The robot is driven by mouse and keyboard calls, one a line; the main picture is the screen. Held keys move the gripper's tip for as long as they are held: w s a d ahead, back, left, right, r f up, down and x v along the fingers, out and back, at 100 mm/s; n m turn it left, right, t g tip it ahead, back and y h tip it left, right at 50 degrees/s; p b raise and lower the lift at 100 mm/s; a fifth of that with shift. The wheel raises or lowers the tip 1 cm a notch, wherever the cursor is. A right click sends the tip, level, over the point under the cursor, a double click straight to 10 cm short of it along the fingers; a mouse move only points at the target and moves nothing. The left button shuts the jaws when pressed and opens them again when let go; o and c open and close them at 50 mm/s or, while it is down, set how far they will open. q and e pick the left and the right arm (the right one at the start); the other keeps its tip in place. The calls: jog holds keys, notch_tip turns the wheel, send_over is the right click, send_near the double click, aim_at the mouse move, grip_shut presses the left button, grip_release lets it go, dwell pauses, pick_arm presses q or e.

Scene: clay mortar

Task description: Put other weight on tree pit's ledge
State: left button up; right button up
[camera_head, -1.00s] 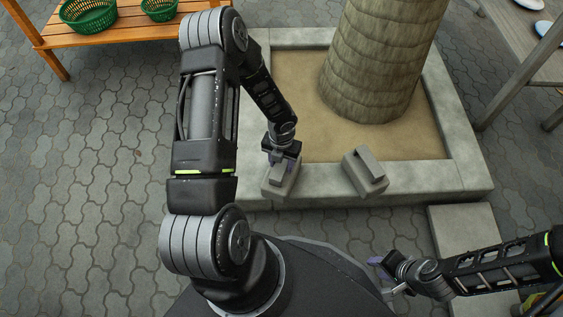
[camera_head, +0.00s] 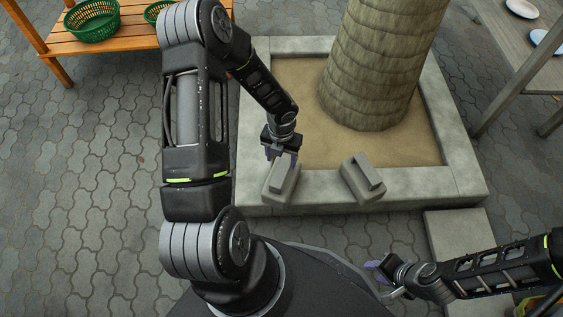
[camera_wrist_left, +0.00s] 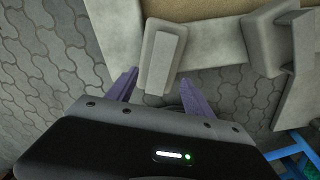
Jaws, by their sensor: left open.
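Two grey block weights rest on the front ledge of the tree pit (camera_head: 425,183). The left weight (camera_head: 281,182) sits near the ledge's front left corner, and the right weight (camera_head: 363,178) sits further right with a gap between them. My left gripper (camera_head: 281,157) is open just above and behind the left weight, holding nothing. In the left wrist view, the left weight (camera_wrist_left: 161,58) lies just beyond the two purple fingers (camera_wrist_left: 157,92), and the other weight (camera_wrist_left: 270,35) is at upper right. My right gripper (camera_head: 380,268) is low at right, away from the weights; its opening is unclear.
A tree trunk (camera_head: 370,70) rises from the sandy pit. A wooden bench (camera_head: 130,37) with green baskets (camera_head: 92,21) stands at upper left. A grey table (camera_head: 500,50) with plates is at upper right. A pale slab (camera_head: 460,232) lies before the ledge.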

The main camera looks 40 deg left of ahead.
pick_arm(q)
notch_tip(320, 180, up, 4)
jog(key=shift+f+p, duration=0.1)
jog(key=shift+p, duration=0.35)
dwell(0.4)
jog(key=s+d+f+n+h, duration=0.2)
jog(key=s+d+n, duration=0.4)
jog(key=d+n, duration=0.6)
jog(key=s+d+f+n+h, duration=0.1)
jog(key=s+d+n, duration=0.6)
jog(key=n, duration=1.6)
jog(key=d+f, duration=0.1)
jog(key=d, duration=0.4)
jog(key=shift+s+f+t+h, duration=0.15)
jog(key=shift+s+t+h, duration=0.1)
jog(key=shift+t+h, duration=0.15)
